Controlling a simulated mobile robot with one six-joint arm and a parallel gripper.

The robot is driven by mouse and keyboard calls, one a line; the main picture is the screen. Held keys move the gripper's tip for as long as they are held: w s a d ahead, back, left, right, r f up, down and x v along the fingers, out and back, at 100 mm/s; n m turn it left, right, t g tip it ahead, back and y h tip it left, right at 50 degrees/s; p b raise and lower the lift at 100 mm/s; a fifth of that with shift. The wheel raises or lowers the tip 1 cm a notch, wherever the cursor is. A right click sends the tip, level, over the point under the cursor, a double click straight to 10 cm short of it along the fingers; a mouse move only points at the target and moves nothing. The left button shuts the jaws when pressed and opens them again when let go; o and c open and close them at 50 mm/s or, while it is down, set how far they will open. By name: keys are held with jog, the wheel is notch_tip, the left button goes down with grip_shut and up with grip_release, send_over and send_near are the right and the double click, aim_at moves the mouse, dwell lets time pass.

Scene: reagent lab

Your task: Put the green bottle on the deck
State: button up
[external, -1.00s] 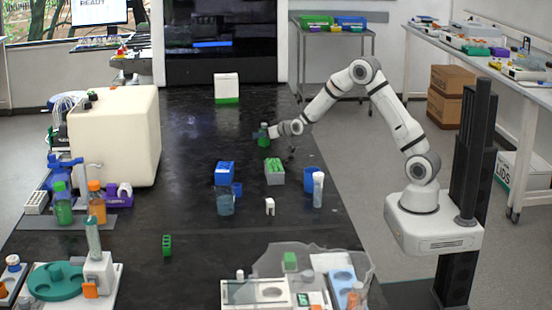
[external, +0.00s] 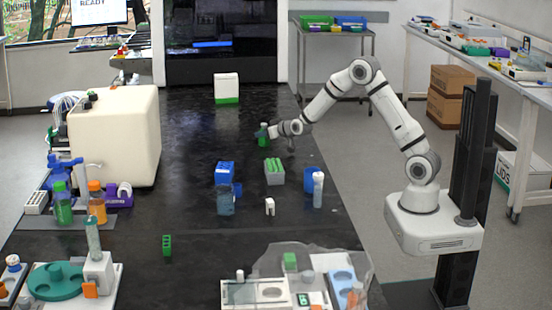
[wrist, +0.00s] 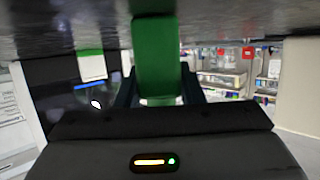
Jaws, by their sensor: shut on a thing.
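A small green bottle (external: 263,128) stands upright on the black bench, a little past the middle. My gripper (external: 264,135) reaches it from the right, low over the bench, and its fingers are closed around the bottle. In the wrist view, which is upside down, the green bottle (wrist: 155,60) fills the space between the dark fingers (wrist: 157,92), with its far end against the bench surface. My gripper hides part of the bottle in the external view. I cannot tell which surface is the deck.
A grey rack with green tubes (external: 275,178), a blue rack (external: 224,168) and a blue-tinted beaker (external: 226,206) stand nearer the camera. A white-and-green box (external: 227,84) stands farther back. A large cream machine (external: 115,135) is at left. Bench around my gripper is clear.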

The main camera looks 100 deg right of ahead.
notch_tip(320, 180, up, 10)
jog(key=shift+r+p, duration=0.1)
jog(key=shift+p, duration=0.2)
jog(key=w+a+f+n+t+y+p, duration=0.1)
jog(key=w+a+p, duration=0.15)
jog(key=a, duration=1.35)
jog(key=w+a+f+n+t+y+p, duration=0.15)
jog(key=w+a, duration=0.25)
jog(key=a, duration=1.2)
jog(key=s+a+f+n+y+p, duration=0.1)
jog(key=s+a, duration=0.2)
jog(key=a, duration=0.4)
jog(key=s+a+f+n+t+y+p, duration=0.1)
jog(key=s+a+n+y+p, duration=0.1)
jog(key=s+a, duration=0.2)
jog(key=a, duration=0.3)
jog(key=shift+f, duration=0.15)
